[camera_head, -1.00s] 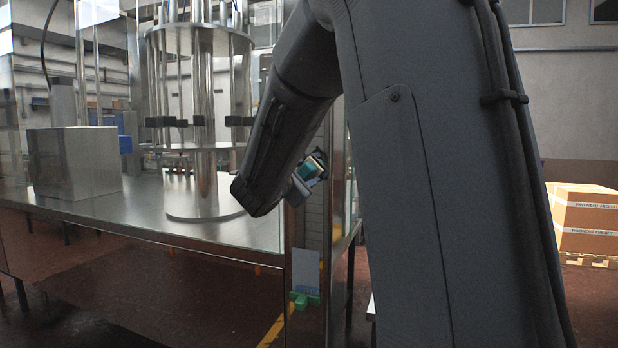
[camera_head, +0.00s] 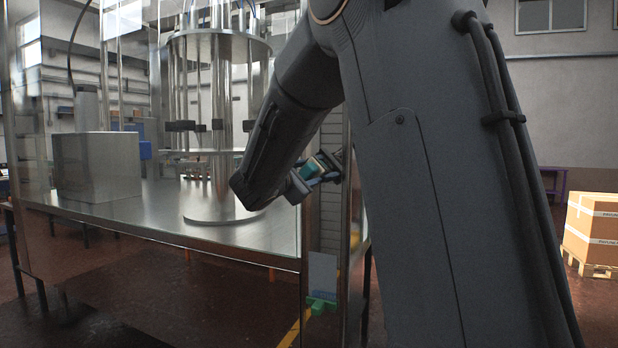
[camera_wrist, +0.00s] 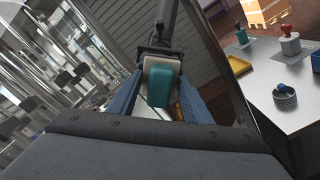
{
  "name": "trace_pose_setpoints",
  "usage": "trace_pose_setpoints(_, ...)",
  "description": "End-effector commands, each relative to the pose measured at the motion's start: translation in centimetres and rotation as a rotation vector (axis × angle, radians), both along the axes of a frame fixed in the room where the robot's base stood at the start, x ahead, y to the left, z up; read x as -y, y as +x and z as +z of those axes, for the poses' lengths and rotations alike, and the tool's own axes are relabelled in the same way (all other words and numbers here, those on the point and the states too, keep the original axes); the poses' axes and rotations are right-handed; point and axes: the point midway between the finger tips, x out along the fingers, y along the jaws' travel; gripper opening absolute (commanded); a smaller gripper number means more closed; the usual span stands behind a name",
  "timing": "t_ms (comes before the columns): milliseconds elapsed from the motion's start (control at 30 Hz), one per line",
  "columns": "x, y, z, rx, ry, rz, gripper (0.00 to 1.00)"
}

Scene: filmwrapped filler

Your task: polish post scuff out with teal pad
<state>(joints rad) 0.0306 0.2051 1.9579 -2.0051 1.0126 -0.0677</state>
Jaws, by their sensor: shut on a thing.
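The teal pad (camera_wrist: 160,87) with its pale backing sits between the two blue fingers of my gripper (camera_wrist: 158,92) in the wrist view, and the fingers are shut on it. In the head view the pad (camera_head: 314,166) shows small beyond my forearm, close to the machine's corner post (camera_head: 319,222). Part of the pad and gripper is hidden there by my arm. I cannot tell whether the pad touches the post. No scuff can be made out on the post in either view.
A steel machine table (camera_head: 160,215) with a cylindrical carousel (camera_head: 218,100) and a metal box (camera_head: 97,165) stands behind clear panels. Cartons (camera_head: 594,228) sit on a pallet at right. In the wrist view, a side table (camera_wrist: 282,90) at right bears a red-handled stamp (camera_wrist: 290,42) and a dark round holder (camera_wrist: 285,97).

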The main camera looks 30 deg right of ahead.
Motion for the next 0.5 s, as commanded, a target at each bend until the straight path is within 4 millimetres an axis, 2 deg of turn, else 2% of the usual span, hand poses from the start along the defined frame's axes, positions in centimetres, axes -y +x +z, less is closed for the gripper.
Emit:
trace_pose_setpoints(167, 0.3, 0.0, 0.1, 0.001, 0.001, 0.001, 0.27)
trace_pose_setpoints(500, 2.0, -1.9, 0.0, 0.002, 0.001, -0.001, 0.27)
